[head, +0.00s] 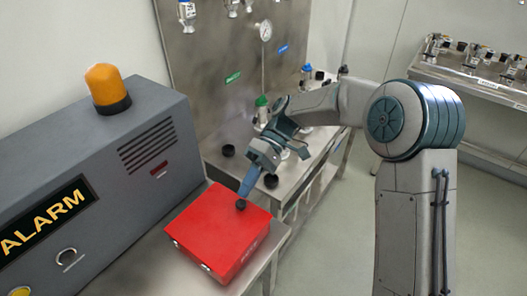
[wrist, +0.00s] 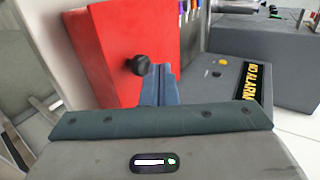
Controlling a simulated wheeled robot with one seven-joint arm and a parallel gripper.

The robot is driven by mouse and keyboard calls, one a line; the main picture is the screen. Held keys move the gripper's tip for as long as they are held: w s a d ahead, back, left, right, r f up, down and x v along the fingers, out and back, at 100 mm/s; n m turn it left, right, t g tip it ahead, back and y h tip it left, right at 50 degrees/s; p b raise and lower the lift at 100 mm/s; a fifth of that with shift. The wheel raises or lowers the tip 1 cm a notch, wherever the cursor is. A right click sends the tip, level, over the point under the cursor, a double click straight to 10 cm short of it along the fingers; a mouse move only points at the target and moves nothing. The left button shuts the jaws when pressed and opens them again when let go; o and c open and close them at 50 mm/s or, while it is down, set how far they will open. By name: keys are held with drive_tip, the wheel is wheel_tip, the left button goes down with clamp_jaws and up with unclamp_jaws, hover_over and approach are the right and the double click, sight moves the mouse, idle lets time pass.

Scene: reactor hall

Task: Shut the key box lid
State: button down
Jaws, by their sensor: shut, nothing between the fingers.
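The red key box (head: 236,256) stands on a steel bench beside the grey alarm cabinet. Its lid (head: 212,218) lies flat across the top, and I see no gap under it. A black knob (head: 241,204) sits near the lid's far right edge. In the wrist view the box (wrist: 90,50) fills the upper left, with the knob (wrist: 136,65) in front of it. My gripper (head: 243,194) points down at the knob with its blue fingers together and empty. In the wrist view the fingertips (wrist: 161,68) are just right of the knob. I cannot tell whether they touch it.
The alarm cabinet (head: 120,170) with an orange lamp (head: 106,86) stands close to the left of the box. Behind is a steel workbench (head: 240,145) with bottles, black cups and a gauge panel. Open floor (head: 335,255) lies to the right.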

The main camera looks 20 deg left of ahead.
wheel_tip(320, 180, up, 3)
drive_tip(key=shift+p, duration=0.55)
drive_tip(key=w+d+r+b, duration=0.2)
drive_tip(key=w+d, duration=0.1)
drive_tip(key=w, duration=0.6)
drive_tip(key=s+d+m+t+h, duration=0.1)
drive_tip(key=s+d+m+t, duration=0.3)
drive_tip(key=d, duration=0.6)
drive_tip(key=s+d+m+t+h, duration=0.1)
drive_tip(key=s+d+m+t, duration=0.4)
drive_tip(key=d, duration=0.5)
drive_tip(key=s+d+m+t+h, duration=0.1)
drive_tip(key=s+d+m+t, duration=0.4)
drive_tip(key=d, duration=0.5)
drive_tip(key=s, duration=0.2)
drive_tip(key=shift+s+d, duration=0.25)
drive_tip(key=shift+s, duration=0.15)
